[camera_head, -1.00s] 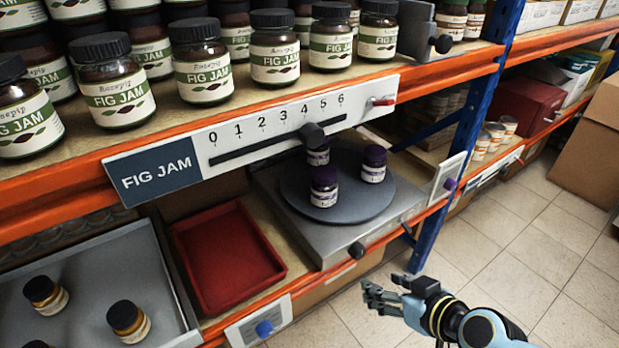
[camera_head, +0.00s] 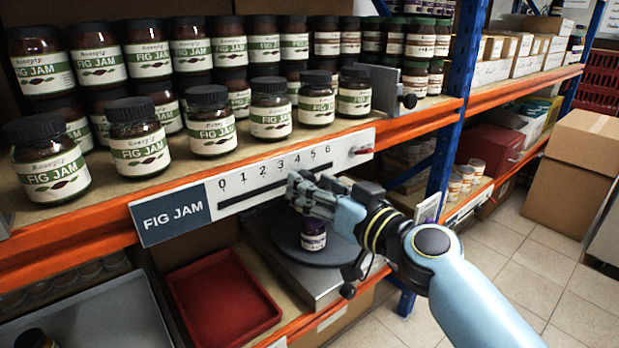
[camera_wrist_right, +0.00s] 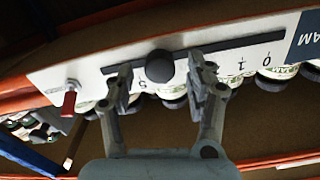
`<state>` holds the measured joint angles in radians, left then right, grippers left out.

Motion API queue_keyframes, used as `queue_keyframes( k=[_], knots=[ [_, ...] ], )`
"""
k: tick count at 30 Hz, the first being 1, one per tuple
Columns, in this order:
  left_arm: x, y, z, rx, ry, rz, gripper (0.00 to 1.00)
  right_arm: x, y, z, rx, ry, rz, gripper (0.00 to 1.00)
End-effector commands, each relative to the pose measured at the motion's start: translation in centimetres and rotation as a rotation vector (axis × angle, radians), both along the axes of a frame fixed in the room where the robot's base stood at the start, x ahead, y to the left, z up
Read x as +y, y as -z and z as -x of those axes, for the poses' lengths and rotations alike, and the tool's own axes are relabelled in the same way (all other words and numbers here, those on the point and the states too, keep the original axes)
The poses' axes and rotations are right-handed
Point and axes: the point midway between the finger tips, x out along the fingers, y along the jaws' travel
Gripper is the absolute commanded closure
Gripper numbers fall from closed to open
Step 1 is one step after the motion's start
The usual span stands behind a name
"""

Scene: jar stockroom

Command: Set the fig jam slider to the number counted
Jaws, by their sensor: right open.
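The white fig jam scale (camera_head: 345,158), numbered 0 to 6, is on the orange shelf edge, beside the FIG JAM label (camera_head: 170,214). My right gripper (camera_head: 303,190) is in front of its slot, open and empty. In the right wrist view the dark round slider knob (camera_wrist_right: 160,67) sits between the two spread fingers, with a gap on each side. It appears near 4, but fingers cover some numbers. In the head view my gripper hides the knob. Fig jam jars (camera_head: 139,148) with green labels stand in several rows above. My left gripper is not in view.
Below, a red tray (camera_head: 272,317) and a grey tray (camera_head: 165,335) lie on the lower shelf. A purple-lidded jar (camera_head: 313,236) stands on a round turntable (camera_head: 285,243). A blue post (camera_head: 452,130) rises to the right. Cardboard boxes (camera_head: 575,165) stand on the floor.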

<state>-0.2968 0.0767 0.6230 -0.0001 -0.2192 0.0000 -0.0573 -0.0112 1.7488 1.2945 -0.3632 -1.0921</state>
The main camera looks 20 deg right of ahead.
Motion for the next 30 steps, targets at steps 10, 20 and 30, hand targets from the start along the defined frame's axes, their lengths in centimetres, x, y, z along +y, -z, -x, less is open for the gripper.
queue_keyframes(
  k=[10,20,30],
  knots=[
    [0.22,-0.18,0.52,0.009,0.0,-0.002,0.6,0.55,0.08,-1.45,0.001,0.0,0.0,0.45],
    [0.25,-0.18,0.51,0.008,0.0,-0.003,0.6,0.54,0.07,-1.42,0.001,0.0,0.0,0.74],
    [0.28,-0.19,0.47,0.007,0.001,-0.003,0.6,0.53,0.07,-1.41,0.001,0.0,0.0,1.0]
  ],
)
